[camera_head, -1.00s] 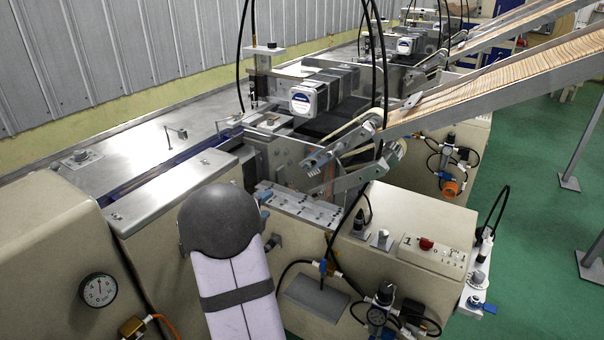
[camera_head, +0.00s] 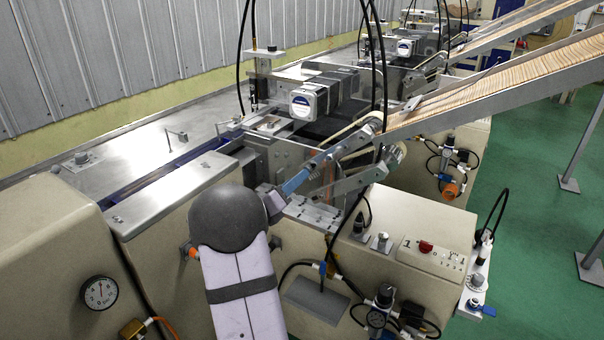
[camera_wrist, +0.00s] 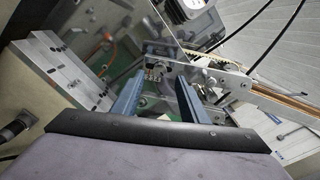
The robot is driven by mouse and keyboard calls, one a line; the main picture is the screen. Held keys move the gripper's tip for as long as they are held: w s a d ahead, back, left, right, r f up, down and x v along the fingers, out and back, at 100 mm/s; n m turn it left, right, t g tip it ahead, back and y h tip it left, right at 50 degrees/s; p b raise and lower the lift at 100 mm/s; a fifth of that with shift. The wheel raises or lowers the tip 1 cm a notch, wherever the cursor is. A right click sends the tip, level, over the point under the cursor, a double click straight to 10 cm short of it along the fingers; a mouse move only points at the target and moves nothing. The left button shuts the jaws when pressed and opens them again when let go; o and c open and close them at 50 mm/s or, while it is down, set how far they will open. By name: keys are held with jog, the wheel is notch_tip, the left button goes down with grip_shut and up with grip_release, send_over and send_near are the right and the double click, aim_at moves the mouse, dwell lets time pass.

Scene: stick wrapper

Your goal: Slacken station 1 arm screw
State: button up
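The station 1 arm shows in the head view as a pair of metal bars (camera_head: 368,178) below the front stick chute. In the wrist view a metal bar of it (camera_wrist: 232,82) runs to the right, and a small screw-like part (camera_wrist: 155,70) shows between my fingertips. I cannot tell for sure that this is the arm screw. My gripper (camera_wrist: 158,72) is open, with its two blue fingers apart on either side of that part; contact cannot be told. In the head view my gripper (camera_head: 300,179) points right toward the arm's bars, partly hidden behind my round wrist joint.
The numbered control box (camera_head: 435,252) with a red button stands at the right. A stick chute (camera_head: 500,88) slopes down to the station. Black cables (camera_head: 384,70) hang close by. A ridged metal block (camera_wrist: 68,70) lies to the left in the wrist view.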

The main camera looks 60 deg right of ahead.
aim_at(308, 169)
jog(key=shift+d+p, duration=0.45)
jog(key=shift+d, duration=1.85)
jog(key=shift+c, duration=0.6)
grip_shut()
